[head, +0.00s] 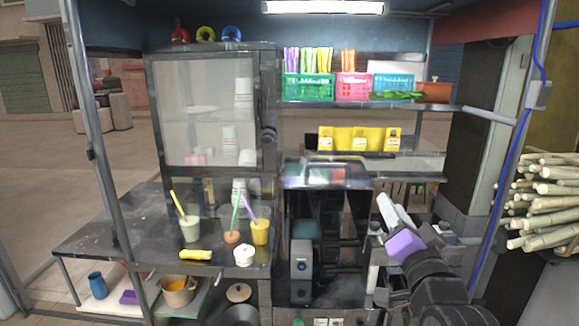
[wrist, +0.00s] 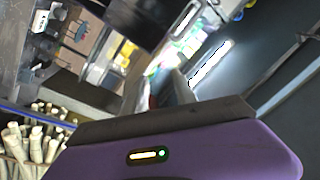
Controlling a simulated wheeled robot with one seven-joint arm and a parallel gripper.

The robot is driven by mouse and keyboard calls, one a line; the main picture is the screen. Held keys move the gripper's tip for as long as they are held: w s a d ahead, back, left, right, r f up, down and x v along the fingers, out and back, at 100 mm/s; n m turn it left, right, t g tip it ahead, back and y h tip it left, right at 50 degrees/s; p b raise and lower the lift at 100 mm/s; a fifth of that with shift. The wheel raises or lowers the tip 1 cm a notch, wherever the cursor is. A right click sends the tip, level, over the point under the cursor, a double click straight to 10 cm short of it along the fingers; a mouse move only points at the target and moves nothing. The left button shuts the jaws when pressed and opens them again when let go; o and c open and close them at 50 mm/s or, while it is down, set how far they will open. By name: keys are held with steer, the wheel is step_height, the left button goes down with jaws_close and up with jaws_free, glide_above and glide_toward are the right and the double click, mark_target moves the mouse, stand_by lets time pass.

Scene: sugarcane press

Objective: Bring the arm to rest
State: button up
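My arm (head: 440,285) reaches in from the lower right of the head view, beside the dark press (head: 328,235). Its purple wrist part (head: 404,244) is lifted, and my gripper (head: 388,204) shows as a pale shape pointing up and left. The wrist view shows the purple housing (wrist: 210,152) with a small light and a dark edge. The fingers are not clear in either view, so open or shut cannot be told. I see nothing held.
A yellow cloth (head: 196,255) lies in front. Cane stalks (head: 545,200) are stacked at right. A shelf (head: 440,105) holding baskets is above.

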steer(key=s+f+n+b, duration=0.1)
steer(key=s+f+n, duration=0.2)
steer(key=s+f, duration=0.6)
steer(key=s+f+n, duration=0.2)
steer(key=s+f, duration=0.5)
steer(key=s, duration=0.4)
steer(key=s+f+g+b, duration=0.1)
steer(key=s+f, duration=0.3)
steer(key=s, duration=0.6)
steer(key=s+f+n+g+b, duration=0.1)
steer(key=s+f, duration=0.3)
steer(key=s, duration=0.6)
steer(key=s+f+n+g+b, duration=0.1)
steer(key=s+f+g, duration=0.2)
steer(key=s, duration=0.7)
steer(key=shift+s+a+f+h, duration=0.2)
steer(key=shift+a+f+h, duration=0.1)
steer(key=shift+f, duration=0.1)
